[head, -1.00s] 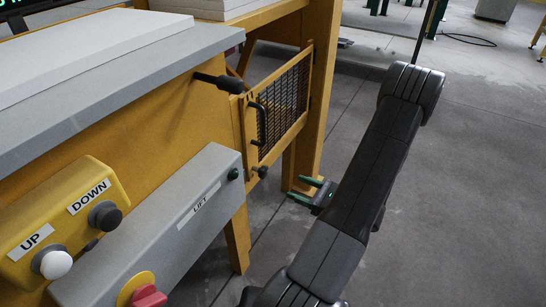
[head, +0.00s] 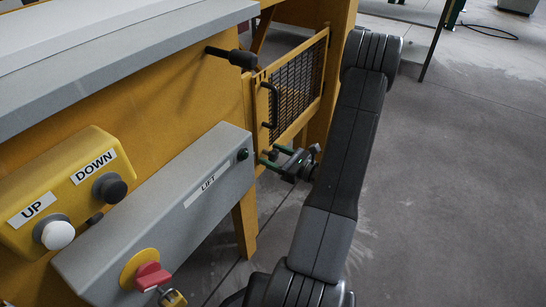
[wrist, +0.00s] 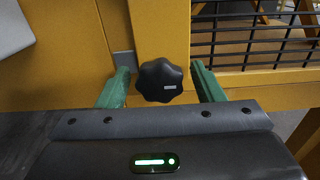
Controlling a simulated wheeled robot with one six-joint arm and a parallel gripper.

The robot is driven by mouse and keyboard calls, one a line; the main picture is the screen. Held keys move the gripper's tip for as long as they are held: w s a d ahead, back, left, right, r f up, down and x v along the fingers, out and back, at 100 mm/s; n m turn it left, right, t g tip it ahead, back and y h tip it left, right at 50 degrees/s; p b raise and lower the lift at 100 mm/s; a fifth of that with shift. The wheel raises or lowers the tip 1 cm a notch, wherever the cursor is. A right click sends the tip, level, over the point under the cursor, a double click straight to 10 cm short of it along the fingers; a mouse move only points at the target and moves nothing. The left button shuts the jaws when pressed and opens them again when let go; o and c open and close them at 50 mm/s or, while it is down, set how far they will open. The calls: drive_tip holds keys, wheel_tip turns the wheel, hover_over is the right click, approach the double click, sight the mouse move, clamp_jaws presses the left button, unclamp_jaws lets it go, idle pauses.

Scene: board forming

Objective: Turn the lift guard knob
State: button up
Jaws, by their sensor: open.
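The guard knob (wrist: 160,80) is black and lobed, on a yellow post in the wrist view. My gripper (wrist: 160,72) is open, with one green finger on each side of the knob. The fingers look apart from the knob, and I see a gap on both sides, wider on the right. In the head view my gripper (head: 268,154) reaches the lower corner of the mesh guard (head: 300,80), which has a yellow frame and a black handle (head: 272,105). The knob is mostly hidden there behind the fingers.
A grey LIFT box (head: 165,215) with a red switch (head: 152,276) stands left of my arm. A yellow UP/DOWN box (head: 65,190) is further left. A black lever (head: 232,56) juts out above the guard.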

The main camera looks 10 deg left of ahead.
drive_tip(key=shift+a, duration=0.3)
drive_tip(key=c, duration=1)
drive_tip(key=shift+o, duration=0.2)
